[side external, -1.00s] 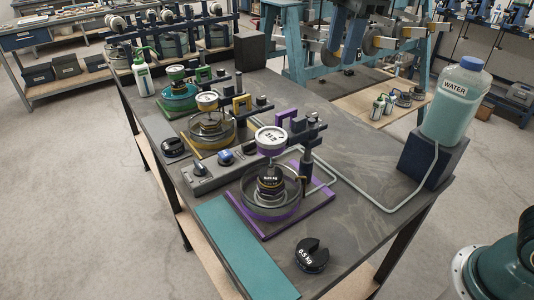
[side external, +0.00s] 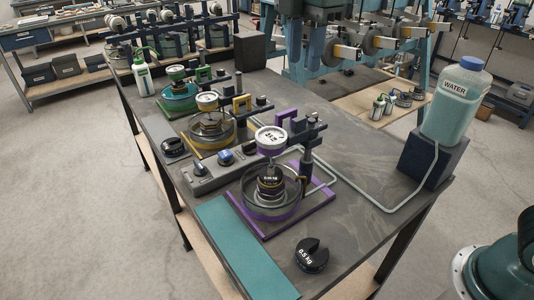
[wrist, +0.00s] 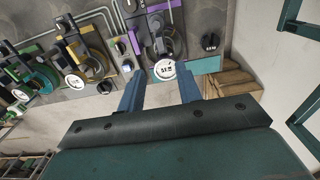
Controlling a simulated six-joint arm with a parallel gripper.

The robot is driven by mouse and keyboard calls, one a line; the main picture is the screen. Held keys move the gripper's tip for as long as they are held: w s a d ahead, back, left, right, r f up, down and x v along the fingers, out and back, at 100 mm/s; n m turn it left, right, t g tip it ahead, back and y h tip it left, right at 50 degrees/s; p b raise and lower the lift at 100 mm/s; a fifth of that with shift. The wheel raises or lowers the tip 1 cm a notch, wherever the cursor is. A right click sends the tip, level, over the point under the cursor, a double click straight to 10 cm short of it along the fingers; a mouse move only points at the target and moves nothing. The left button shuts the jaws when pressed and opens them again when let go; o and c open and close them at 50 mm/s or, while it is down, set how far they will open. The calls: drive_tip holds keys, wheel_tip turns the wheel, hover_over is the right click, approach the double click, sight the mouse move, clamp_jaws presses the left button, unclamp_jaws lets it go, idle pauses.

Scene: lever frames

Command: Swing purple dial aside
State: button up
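The purple dial, a round white-faced gauge with a purple rim (side external: 271,140), sits above the stacked weights (side external: 271,182) of the purple-trimmed station. It also shows in the wrist view (wrist: 165,69). A purple bracket (side external: 287,119) and dark post (side external: 306,170) stand behind it. My gripper (wrist: 160,80) is open and empty, its two blue fingers apart. In the wrist view the dial appears between the fingertips, but I see no contact. In the side view my gripper (side external: 308,80) hangs at the top, clear of the dial.
Yellow (side external: 208,101) and green (side external: 176,75) stations stand farther along the bench. A control box with knobs (side external: 222,166) lies beside the purple station. A slotted 0.5 kg weight (side external: 312,255), teal mat (side external: 245,250) and water bottle (side external: 456,100) with a hose surround it.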

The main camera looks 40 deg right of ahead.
sight(299, 118)
wheel_tip(299, 118, down, 12)
drive_tip(key=shift+f, duration=0.2)
idle(0.4)
clamp_jaws()
